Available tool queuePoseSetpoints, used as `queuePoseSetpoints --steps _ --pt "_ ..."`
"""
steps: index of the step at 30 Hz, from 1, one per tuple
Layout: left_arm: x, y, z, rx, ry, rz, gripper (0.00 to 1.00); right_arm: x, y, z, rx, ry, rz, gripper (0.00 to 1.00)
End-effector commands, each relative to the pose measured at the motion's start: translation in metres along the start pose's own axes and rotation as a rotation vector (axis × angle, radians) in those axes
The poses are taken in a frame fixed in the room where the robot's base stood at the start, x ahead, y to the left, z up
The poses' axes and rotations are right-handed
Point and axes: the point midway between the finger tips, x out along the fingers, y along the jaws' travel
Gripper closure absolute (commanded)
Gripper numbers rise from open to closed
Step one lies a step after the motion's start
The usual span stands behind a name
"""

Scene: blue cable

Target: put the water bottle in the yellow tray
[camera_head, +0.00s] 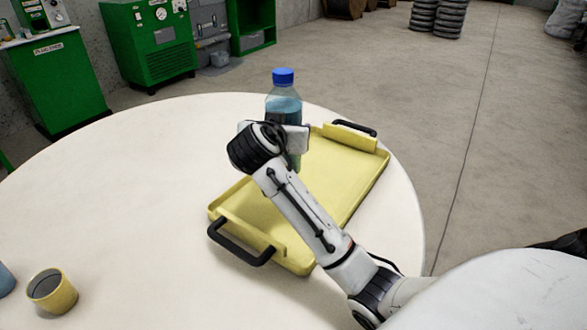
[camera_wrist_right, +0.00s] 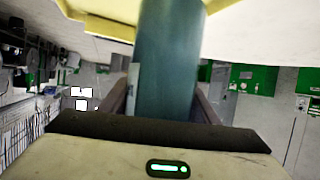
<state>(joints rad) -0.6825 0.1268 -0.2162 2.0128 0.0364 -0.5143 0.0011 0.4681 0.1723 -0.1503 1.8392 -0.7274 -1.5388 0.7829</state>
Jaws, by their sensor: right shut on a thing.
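The water bottle (camera_head: 284,105) is clear with blue liquid and a blue cap, and it stands upright. My right gripper (camera_head: 290,138) is shut on its middle, with my arm coming in from the right. In the right wrist view the blue-green bottle (camera_wrist_right: 168,60) sits between the two fingers of my right gripper (camera_wrist_right: 165,105). The yellow tray (camera_head: 335,175) lies on the table, and the bottle is at its far-left edge in the picture. The bottle's base is mostly hidden, so I cannot tell whether it touches anything. My left gripper is not in view.
The round white table (camera_head: 120,190) has wide clear room on the left. A yellow cup (camera_head: 52,291) stands at the front left, beside a partly cut-off blue object (camera_head: 5,280). The tray has black handles (camera_head: 240,245) at both ends. Green cabinets (camera_head: 150,45) stand beyond the table.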

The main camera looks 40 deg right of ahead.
Motion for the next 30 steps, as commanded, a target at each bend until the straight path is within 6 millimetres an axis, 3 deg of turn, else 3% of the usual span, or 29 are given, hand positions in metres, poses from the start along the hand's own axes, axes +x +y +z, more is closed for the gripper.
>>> queuePoseSetpoints --steps 18,30 --pt "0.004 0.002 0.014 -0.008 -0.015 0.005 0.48 0.028 0.000 0.065 0.000 0.007 -0.004 0.93" --pt "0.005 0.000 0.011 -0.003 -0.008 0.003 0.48 0.029 -0.001 0.069 0.003 0.007 -0.005 0.93"
